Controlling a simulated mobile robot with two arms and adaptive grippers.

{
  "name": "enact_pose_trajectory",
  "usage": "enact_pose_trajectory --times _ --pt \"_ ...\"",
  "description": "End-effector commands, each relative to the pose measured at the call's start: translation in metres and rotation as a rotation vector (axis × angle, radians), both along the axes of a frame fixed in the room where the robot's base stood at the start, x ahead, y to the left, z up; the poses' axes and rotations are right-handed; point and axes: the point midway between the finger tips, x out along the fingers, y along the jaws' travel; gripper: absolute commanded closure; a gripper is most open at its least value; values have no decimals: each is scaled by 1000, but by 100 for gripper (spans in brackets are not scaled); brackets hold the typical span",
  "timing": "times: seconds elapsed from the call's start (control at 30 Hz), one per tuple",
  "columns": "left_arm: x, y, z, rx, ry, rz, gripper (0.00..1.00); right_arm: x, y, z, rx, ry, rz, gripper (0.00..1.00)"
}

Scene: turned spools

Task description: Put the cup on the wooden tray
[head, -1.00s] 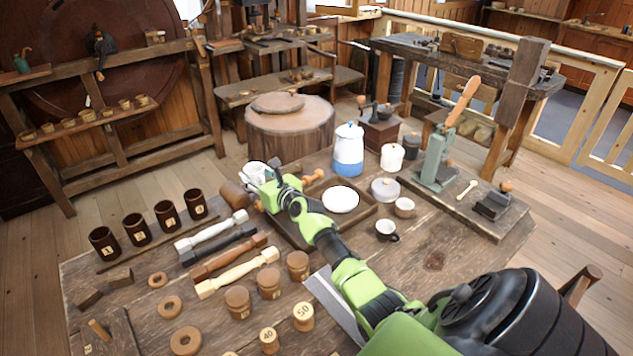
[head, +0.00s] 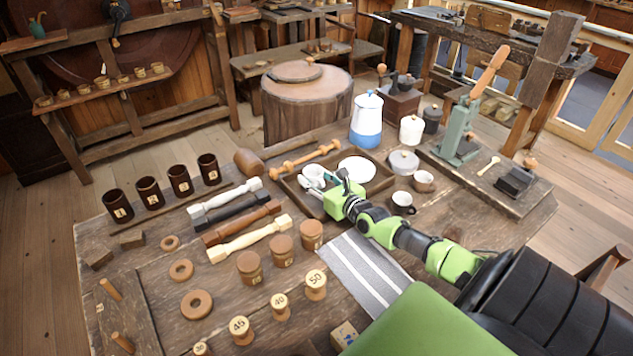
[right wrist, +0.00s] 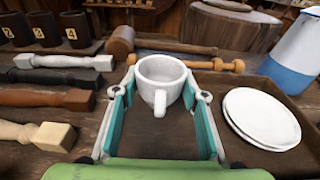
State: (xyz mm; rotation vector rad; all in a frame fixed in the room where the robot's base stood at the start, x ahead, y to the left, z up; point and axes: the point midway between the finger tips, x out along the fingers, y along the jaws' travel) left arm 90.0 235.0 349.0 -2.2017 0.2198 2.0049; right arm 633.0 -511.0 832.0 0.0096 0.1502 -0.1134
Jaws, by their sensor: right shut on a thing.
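A white cup (head: 313,175) is in my right gripper (head: 329,183), at the left part of the wooden tray (head: 376,189). In the right wrist view the cup (right wrist: 160,75) stands upright, its handle towards me, between the teal-padded fingers of the right gripper (right wrist: 160,97). I cannot tell whether its base touches the tray floor. White plates (right wrist: 262,116) are stacked in the tray to the right of the cup. The gripper and arm hide part of the tray's near side in the head view. My left gripper is not in view.
A wooden mallet (head: 248,162) and spindle (head: 306,157) lie beyond the tray. Turned spindles (head: 247,240) lie left. A striped cloth (head: 362,268) is in front.

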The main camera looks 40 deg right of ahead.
Motion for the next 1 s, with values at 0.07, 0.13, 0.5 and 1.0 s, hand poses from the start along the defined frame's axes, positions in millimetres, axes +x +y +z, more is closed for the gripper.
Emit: enact_pose_trajectory --times 0.07,0.13,0.5,1.0 --pt "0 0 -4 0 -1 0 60 -6 -3 -14 -2 5 0 87" --pt "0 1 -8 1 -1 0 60 -4 -3 -25 -2 3 -2 87" --pt "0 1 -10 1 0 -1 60 -4 -3 -35 -2 0 -1 87" --pt "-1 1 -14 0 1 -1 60 -4 -3 -39 -2 2 -1 44"
